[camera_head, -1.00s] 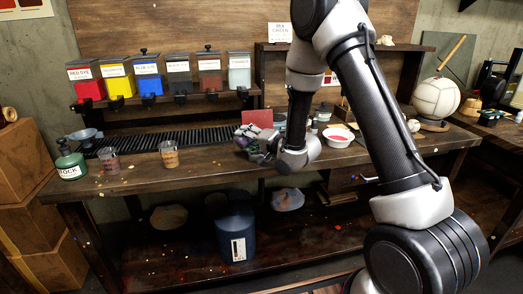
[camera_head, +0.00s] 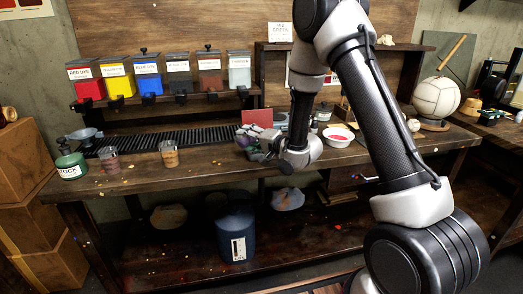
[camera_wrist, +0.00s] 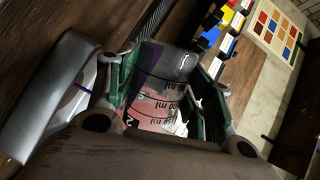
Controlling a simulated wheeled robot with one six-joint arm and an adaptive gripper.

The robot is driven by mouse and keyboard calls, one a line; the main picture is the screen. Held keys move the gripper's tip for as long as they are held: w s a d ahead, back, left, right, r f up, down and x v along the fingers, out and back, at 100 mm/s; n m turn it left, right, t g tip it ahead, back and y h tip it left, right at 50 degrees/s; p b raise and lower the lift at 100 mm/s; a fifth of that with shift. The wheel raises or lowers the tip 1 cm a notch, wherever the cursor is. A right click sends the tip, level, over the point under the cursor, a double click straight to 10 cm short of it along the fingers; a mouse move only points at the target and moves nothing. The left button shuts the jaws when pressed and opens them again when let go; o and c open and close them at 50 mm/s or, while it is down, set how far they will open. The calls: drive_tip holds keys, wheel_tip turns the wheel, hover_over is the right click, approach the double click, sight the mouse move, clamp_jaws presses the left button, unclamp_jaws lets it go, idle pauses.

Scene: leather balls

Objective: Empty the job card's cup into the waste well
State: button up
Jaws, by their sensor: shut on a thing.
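My gripper (camera_wrist: 166,82) is shut on a clear cup (camera_wrist: 165,62) with black ml marks, seen close up in the wrist view. Its green-edged fingers press the cup from both sides. Pinkish-red colour shows through the cup's lower part; I cannot tell how full it is. A small card reading mix green (camera_head: 280,32) stands on the upper shelf. I cannot pick out the waste well with certainty.
Two clear cups (camera_head: 110,159) (camera_head: 169,154) and a green stock bottle (camera_head: 70,160) stand on the left of the bench (camera_head: 215,172). Labelled dye dispensers (camera_head: 151,78) line the back. A blue container (camera_head: 236,236) stands below.

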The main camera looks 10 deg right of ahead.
drive_tip(key=shift+w+d+f+m, duration=0.2)
drive_tip(key=shift+d+m, duration=0.15)
drive_tip(key=shift+m, duration=0.05)
idle(0.8)
drive_tip(key=shift+w+d+r+m, duration=0.1)
drive_tip(key=shift+d+r+m, duration=0.1)
drive_tip(key=shift+r+m, duration=0.35)
idle(1.2)
drive_tip(key=shift+d+f+m+y, duration=0.1)
drive_tip(key=shift+f+m+y, duration=0.2)
drive_tip(key=shift+m+y, duration=0.15)
